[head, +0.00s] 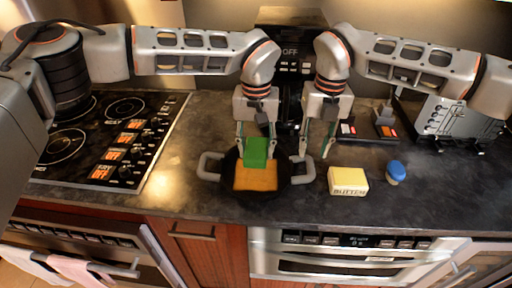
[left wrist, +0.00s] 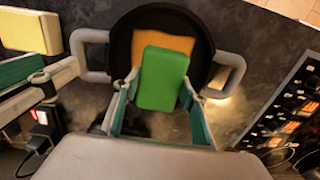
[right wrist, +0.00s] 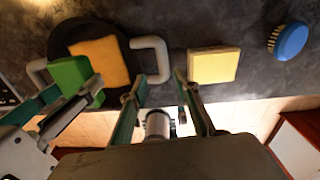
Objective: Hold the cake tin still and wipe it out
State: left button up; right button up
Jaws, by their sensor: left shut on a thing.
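The cake tin (head: 283,188) is a round black tin with two grey handles, lying on the dark counter. A flat orange piece (head: 255,178) lies inside it; it also shows in the right wrist view (right wrist: 104,60). My left gripper (head: 256,155) is shut on a green block (left wrist: 161,80), held upright over the tin and hiding part of the orange piece. Whether the block touches the orange piece I cannot tell. My right gripper (head: 318,152) is open and empty beside the tin's right handle (head: 305,172); in the right wrist view its fingers (right wrist: 163,92) are apart near that handle.
A yellow butter block (head: 348,181) and a blue-topped brush (head: 396,171) lie right of the tin. A black stove (head: 100,140) is at the left, a black machine (head: 290,45) behind, and a toaster-like appliance (head: 440,118) at the back right. The counter's front edge is close to the tin.

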aim_at(312, 165)
jog(key=shift+w+d+r, duration=0.15)
jog(key=shift+w+d, duration=0.1)
jog(key=shift+w, duration=0.2)
jog(key=shift+f, duration=4.25)
grip_shut()
jog(key=shift+o, duration=0.8)
grip_release()
